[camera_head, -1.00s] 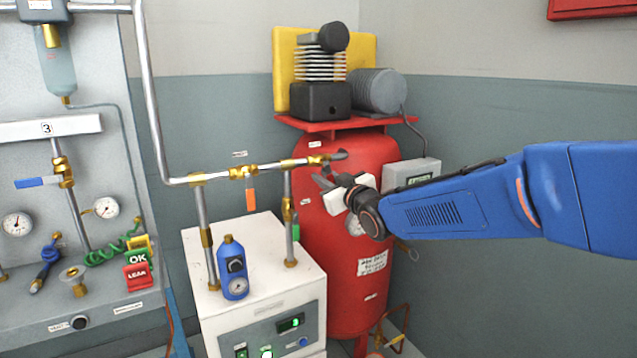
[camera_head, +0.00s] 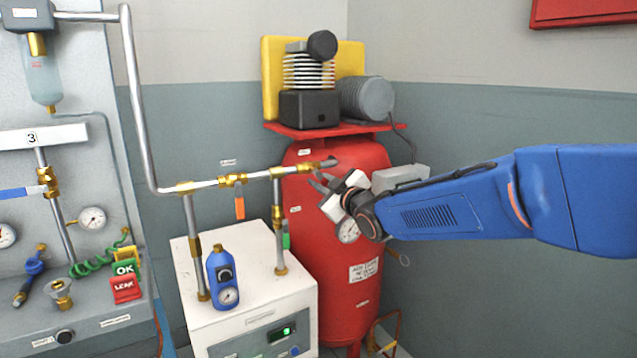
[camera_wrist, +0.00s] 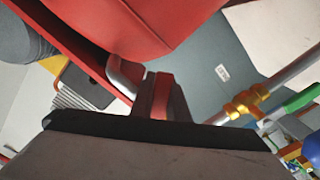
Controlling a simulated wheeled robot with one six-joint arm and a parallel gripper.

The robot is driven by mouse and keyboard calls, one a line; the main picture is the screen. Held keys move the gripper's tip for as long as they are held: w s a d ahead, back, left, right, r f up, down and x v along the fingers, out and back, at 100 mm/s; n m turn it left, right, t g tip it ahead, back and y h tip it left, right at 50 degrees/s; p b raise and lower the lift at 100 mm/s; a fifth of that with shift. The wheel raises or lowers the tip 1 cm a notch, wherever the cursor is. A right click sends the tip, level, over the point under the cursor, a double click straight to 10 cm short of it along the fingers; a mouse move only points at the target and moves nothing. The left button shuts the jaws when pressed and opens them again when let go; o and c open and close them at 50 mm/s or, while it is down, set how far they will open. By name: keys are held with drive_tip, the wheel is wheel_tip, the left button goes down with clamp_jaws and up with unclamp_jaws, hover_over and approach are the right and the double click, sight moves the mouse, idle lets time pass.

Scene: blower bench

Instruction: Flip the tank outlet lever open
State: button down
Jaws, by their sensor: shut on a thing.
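The red air tank (camera_head: 340,290) stands behind the white cabinet, and a pipe with brass fittings (camera_head: 310,168) runs to its upper part. My gripper (camera_head: 320,182) is at the tank's upper front, just below the pipe's end. In the wrist view, a narrow red piece (camera_wrist: 161,95), seemingly the tank outlet lever, sits between my dark fingers. My gripper is shut on it. A grey pipe bend (camera_wrist: 124,76) is close beside it. The lever's pivot and exact angle are hidden.
An orange lever (camera_head: 239,207) and a green lever (camera_head: 286,238) hang from the piping left of my gripper. A blue gauge device (camera_head: 222,279) stands on the white cabinet (camera_head: 265,308). The compressor motor (camera_head: 367,97) sits above the tank. Open wall lies at right.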

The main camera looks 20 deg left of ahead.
drive_tip(key=c, duration=1.7)
unclamp_jaws()
